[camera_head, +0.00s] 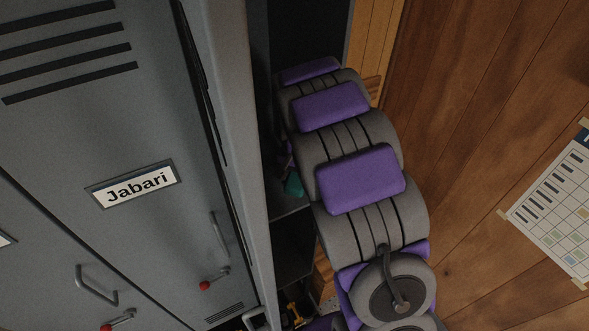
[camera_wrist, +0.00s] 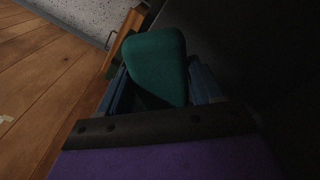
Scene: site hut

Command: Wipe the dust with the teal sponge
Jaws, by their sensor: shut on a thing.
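The teal sponge (camera_wrist: 155,60) is held between the two blue-grey fingers of my gripper (camera_wrist: 157,88) in the wrist view. The fingers press on it from both sides. In the head view a small part of the sponge (camera_head: 294,184) shows beside my grey and purple arm, in front of a dark open locker compartment. My arm hides most of my gripper there. I see no dust in either view.
Grey lockers (camera_head: 115,100) with a "Jabari" name label (camera_head: 135,183) fill the left. The dark locker's shelf edge (camera_head: 288,212) lies just below the sponge. A wood-plank wall (camera_head: 480,150) with a chart (camera_head: 560,210) stands right. Several tools (camera_head: 293,308) show at the bottom.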

